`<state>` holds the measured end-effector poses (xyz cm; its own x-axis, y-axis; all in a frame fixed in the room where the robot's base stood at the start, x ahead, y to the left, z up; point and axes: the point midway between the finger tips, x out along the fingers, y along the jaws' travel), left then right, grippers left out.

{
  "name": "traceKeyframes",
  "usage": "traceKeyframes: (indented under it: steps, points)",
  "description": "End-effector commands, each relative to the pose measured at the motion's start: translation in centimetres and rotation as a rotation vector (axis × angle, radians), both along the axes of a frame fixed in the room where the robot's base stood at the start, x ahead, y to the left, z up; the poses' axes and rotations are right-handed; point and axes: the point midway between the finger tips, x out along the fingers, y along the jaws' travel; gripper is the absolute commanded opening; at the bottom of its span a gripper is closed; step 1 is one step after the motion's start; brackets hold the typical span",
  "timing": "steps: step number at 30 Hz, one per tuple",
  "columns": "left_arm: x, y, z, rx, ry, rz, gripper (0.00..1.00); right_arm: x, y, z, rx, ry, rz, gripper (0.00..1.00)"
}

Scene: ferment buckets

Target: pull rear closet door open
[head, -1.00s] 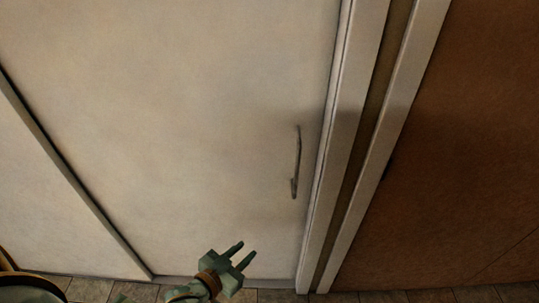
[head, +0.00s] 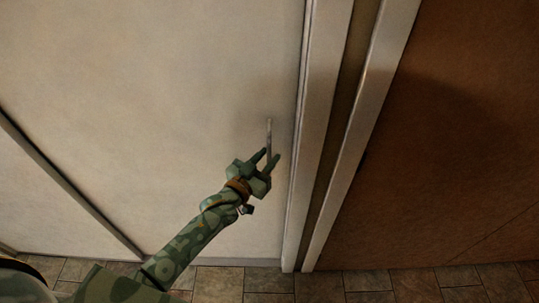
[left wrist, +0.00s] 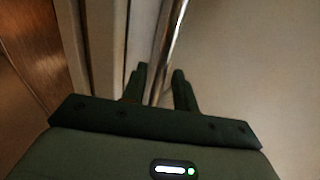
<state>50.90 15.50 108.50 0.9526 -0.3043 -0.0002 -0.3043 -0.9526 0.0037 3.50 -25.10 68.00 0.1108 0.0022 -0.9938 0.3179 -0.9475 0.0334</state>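The closet door (head: 170,120) is a pale panel that looks shut against its white frame. Its slim vertical metal handle (head: 269,132) is near the right edge, with its lower part hidden by my left gripper. My left gripper (head: 268,160) is at the handle's lower half with its fingers apart. In the left wrist view, the handle (left wrist: 171,45) runs down toward the space between the two fingertips (left wrist: 160,76). I cannot tell whether the fingers touch it. My right gripper is not in view.
A white door frame (head: 315,130) stands just right of the handle, with a brown panel (head: 450,150) beyond it. Another pale panel (head: 50,200) is at the left. The tiled floor (head: 220,282) along the bottom looks clear.

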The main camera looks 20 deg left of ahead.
Motion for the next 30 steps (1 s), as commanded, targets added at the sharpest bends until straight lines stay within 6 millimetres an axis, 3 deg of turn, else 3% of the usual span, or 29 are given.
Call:
traceKeyframes:
  steps: [5, 13, 16, 17, 25, 30]
  points:
    - [1.3, -0.4, 0.0, 0.000, 0.001, 0.000, 0.29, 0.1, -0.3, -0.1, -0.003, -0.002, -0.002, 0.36]
    - [1.5, -0.5, 0.0, 0.001, 0.001, 0.000, 0.29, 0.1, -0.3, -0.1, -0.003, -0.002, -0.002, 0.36]
    - [1.5, -0.5, 0.0, 0.001, 0.001, 0.000, 0.04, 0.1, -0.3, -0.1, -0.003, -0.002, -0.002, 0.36]
    - [1.5, -0.5, 0.0, 0.001, 0.001, 0.000, 0.00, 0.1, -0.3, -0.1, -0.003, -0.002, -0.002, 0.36]
    - [1.4, -0.2, 0.0, 0.003, 0.001, 0.000, 0.00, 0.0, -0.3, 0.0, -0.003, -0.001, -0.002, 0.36]
    - [1.0, 1.2, 0.0, 0.005, 0.003, 0.002, 0.00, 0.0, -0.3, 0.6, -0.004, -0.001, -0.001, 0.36]
